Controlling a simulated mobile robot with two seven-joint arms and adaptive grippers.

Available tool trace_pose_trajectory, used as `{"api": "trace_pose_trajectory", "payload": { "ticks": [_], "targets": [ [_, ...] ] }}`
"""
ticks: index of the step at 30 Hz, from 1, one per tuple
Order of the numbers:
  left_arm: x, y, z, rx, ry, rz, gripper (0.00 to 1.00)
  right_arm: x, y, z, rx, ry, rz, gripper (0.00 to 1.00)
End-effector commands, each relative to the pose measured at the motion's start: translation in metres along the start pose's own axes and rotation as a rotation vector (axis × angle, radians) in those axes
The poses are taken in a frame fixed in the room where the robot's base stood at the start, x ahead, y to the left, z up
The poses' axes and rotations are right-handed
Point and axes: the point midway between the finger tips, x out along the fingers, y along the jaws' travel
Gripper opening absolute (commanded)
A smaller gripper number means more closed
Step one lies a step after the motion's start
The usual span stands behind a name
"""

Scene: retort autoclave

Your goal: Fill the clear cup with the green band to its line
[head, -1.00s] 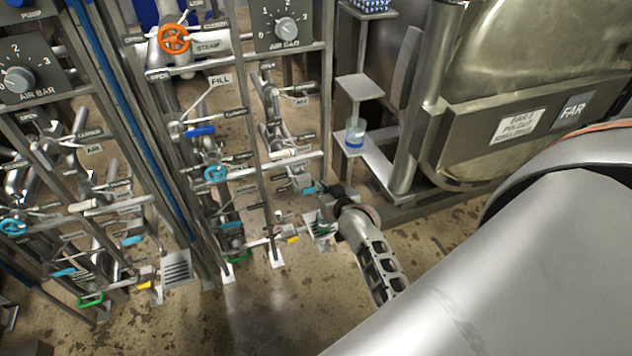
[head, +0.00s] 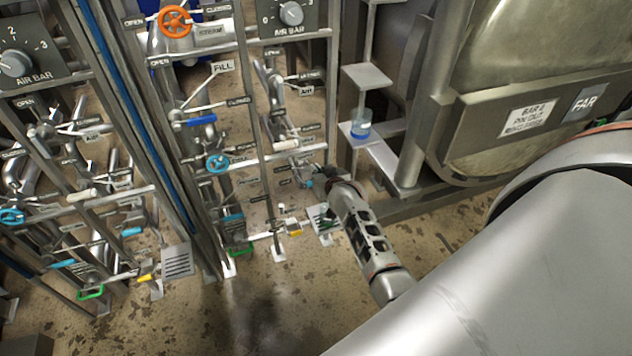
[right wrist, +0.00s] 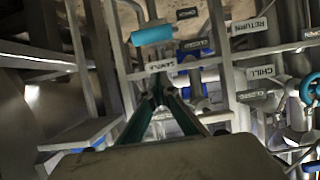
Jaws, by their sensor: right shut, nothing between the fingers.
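The clear cup with the green band (head: 327,222) stands low on the grated drip plate (head: 318,213), partly hidden by my right arm. My right gripper (head: 314,178) is shut and empty, above the cup and close to a small turquoise valve handle (head: 309,184). In the right wrist view, the closed fingertips (right wrist: 161,92) point at the pipe rack below a turquoise handle (right wrist: 152,35). I cannot tell whether they touch anything. The cup does not show clearly there, and its water level and line are too small to read. My left gripper is out of view.
A clear cup with a blue band (head: 361,129) stands on a small shelf right of the rack. Another rack with valves stands at left. The large steel vessel (head: 520,60) fills the upper right. The floor in front of the racks is clear.

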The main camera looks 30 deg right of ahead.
Motion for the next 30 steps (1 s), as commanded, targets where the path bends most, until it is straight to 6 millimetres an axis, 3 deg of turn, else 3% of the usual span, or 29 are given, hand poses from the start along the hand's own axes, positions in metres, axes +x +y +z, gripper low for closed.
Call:
{"api": "trace_pose_trajectory", "payload": {
  "ticks": [3,9,23,30],
  "targets": [
    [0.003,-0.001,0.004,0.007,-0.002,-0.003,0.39,0.009,0.0,0.021,-0.001,-0.006,0.0,0.0],
    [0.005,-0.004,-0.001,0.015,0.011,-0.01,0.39,0.012,0.0,0.036,-0.001,-0.003,0.0,0.0],
    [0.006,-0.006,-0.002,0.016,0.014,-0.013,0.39,0.013,0.0,0.039,0.0,0.0,0.0,0.0],
    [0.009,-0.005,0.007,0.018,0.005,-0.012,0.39,0.013,0.0,0.045,-0.002,0.017,0.0,0.0]
  ]
}}
